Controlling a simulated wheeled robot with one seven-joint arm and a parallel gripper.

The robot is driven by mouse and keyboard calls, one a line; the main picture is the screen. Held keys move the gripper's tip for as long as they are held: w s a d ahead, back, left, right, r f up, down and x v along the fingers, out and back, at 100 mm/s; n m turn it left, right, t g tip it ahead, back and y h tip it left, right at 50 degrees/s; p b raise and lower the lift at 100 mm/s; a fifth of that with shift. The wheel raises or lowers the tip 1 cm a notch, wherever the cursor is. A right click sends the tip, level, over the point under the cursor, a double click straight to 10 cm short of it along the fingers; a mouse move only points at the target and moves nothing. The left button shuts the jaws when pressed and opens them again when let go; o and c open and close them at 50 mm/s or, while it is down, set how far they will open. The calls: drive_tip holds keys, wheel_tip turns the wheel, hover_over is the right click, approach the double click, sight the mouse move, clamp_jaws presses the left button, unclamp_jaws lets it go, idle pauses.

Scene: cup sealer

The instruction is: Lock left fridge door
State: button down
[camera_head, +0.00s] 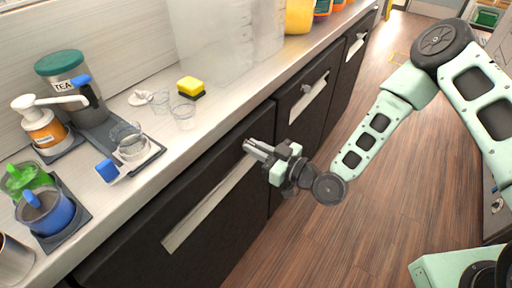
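The left fridge door (130,255) is a black panel under the counter, at the lower left. It looks shut, and a long pale handle strip (212,205) runs across it. My gripper (250,148) is at the upper right corner of this door, just under the counter edge, with its fingers pointing at the door front. Its fingertips look close to the door or touching it; I cannot tell which. The fingers look close together, but their gap is too small to judge. Any lock on the left door is hidden behind the fingers or too small to see.
More black doors (298,135) continue to the right, with small metal fittings (306,88). The counter (215,122) above holds a tea canister (75,85), pump bottle (42,130), clear cups (184,115), sponge (190,87) and large clear container (225,40). The wooden floor (320,235) is clear.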

drive_tip(key=shift+m, duration=0.3)
drive_tip(key=shift+w+d+f+m+b, duration=0.1)
drive_tip(key=shift+m+b, duration=1.05)
drive_tip(key=shift+m, duration=3.15)
drive_tip(key=shift+w+d+f+m+b, duration=0.1)
drive_tip(key=shift+m+b, duration=1)
drive_tip(key=shift+m, duration=3.2)
drive_tip(key=c, duration=1.6)
unclamp_jaws()
drive_tip(key=shift+s, duration=0.1)
